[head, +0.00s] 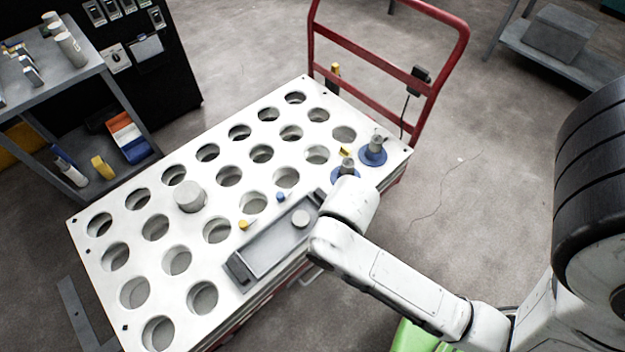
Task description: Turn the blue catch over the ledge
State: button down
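A small blue piece (280,197) sits on the white perforated top beside the back long edge of a grey tray (262,257); it may be the blue catch, but it is too small to tell how it is turned. A yellow piece (243,225) sits farther left along the same edge. No part is clearly recognisable as the ledge. A pale round disc (300,218) lies in the tray's right part. My arm reaches in from the lower right, and its wrist covers the tray's right end. My gripper is hidden by the wrist.
Two blue-based grey fittings, one rear (372,155) and one nearer (345,174), stand near the right end. A grey cylinder (190,197) rises among the holes of the white top (197,228). A red handle rail (372,67) stands behind. Shelving is at the left.

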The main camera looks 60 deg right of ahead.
aim_at(280, 197)
jog(key=k+j+z, duration=0.15)
jog(key=z, duration=0.2)
jog(key=k+z, duration=0.35)
jog(key=i+u, duration=0.3)
jog(key=i, duration=0.2)
jog(key=i+l+u, duration=0.25)
jog(key=i, duration=0.25)
jog(key=j, duration=0.1)
